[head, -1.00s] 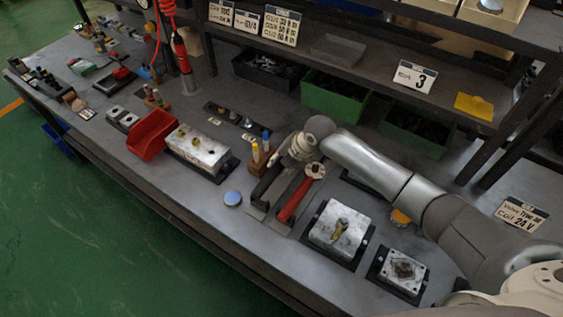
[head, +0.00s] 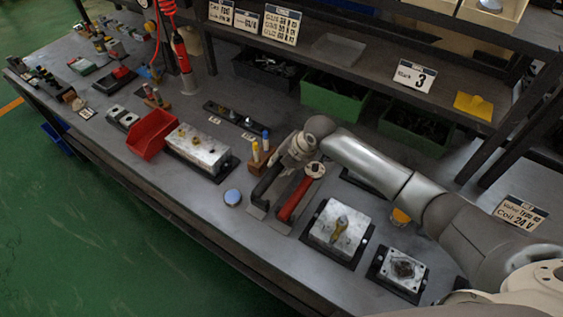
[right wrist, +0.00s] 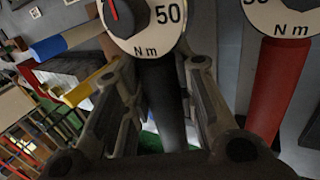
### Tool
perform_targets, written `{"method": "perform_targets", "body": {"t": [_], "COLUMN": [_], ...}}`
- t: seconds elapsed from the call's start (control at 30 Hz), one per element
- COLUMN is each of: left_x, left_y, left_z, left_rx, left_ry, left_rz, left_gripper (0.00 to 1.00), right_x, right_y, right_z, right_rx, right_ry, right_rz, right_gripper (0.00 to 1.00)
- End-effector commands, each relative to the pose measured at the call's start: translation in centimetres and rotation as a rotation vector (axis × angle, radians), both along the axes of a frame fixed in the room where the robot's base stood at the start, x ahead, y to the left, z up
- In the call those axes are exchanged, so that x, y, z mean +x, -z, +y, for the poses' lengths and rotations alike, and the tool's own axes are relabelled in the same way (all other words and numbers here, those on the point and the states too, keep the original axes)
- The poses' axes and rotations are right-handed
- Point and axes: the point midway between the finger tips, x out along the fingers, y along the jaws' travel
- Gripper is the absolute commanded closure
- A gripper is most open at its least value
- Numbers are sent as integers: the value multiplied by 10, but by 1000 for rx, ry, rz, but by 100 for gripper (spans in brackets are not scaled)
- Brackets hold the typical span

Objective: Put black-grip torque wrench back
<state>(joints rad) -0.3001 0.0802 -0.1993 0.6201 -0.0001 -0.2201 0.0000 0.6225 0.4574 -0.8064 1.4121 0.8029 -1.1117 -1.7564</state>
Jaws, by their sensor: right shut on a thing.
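The black-grip torque wrench (head: 264,188) is at the left plate of a pair of grey holders on the bench. In the right wrist view its black grip (right wrist: 161,110) runs between my fingers, below a white dial marked 50 N m. My right gripper (right wrist: 158,92) is shut on that grip. In the head view my right gripper (head: 280,167) comes down over the wrench from the right and hides its upper end. I cannot tell whether the wrench rests fully on its holder. The red-grip torque wrench (head: 294,199) lies just right of it, its dial showing. My left gripper is out of view.
A valve block (head: 340,228) stands close on the right, with a smaller block (head: 403,270) beyond it. A wooden stand with yellow and blue items (head: 260,160) is close behind. A blue round lid (head: 232,197) lies to the left. A red bin (head: 152,133) stands farther left.

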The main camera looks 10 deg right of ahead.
Motion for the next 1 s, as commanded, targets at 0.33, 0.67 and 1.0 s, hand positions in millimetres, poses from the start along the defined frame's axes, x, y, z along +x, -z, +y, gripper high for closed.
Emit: {"method": "perform_targets", "body": {"t": [0.33, 0.67, 1.0], "left_x": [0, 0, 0], "left_y": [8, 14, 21], "left_z": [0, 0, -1], "left_rx": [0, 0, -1], "left_ry": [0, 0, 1], "left_rz": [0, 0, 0], "left_gripper": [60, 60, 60], "right_x": [1, 1, 1], "right_y": [9, 18, 28], "right_z": [1, 1, 1], "right_rx": [3, 3, 3], "right_ry": [0, 0, 0], "right_rz": [-5, -5, -5], "right_gripper": [100, 100, 100]}}
